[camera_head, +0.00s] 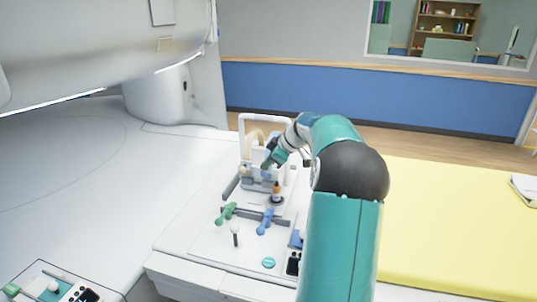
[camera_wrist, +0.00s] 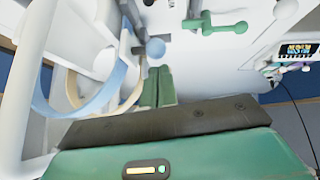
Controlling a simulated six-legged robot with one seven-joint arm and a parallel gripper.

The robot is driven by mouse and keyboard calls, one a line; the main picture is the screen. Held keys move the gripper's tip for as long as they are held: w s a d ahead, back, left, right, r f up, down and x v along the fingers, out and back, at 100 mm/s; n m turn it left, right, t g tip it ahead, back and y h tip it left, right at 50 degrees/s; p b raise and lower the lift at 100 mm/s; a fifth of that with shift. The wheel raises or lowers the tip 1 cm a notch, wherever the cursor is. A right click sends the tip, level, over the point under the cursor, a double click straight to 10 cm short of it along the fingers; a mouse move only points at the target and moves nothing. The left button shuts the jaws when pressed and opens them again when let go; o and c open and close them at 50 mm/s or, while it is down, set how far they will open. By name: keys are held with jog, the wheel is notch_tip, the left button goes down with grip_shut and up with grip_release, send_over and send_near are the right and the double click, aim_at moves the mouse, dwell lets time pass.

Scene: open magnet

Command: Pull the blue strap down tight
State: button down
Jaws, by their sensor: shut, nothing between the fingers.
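The blue strap (camera_wrist: 70,113) shows in the wrist view as a pale blue curved band on the left, hanging in a loop. A blue ball knob (camera_wrist: 155,47) on a dark grey post is just beyond my fingertips. My gripper (camera_wrist: 158,87) is shut and empty, its green fingers together to the right of the strap and apart from it. In the head view my gripper (camera_head: 269,162) is at the white frame (camera_head: 241,135) of the apparatus. I cannot clearly make out the blue strap there.
A beige strap (camera_head: 256,136) hangs inside the frame. A green handle (camera_head: 226,213) and a blue handle (camera_head: 265,222) stand in front on the white board. The large white magnet (camera_head: 100,45) overhangs the left. A yellow bed (camera_head: 450,220) lies right.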

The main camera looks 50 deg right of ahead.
aim_at(266, 176)
jog(key=shift+f, duration=0.3)
jog(key=shift+f, duration=2.15)
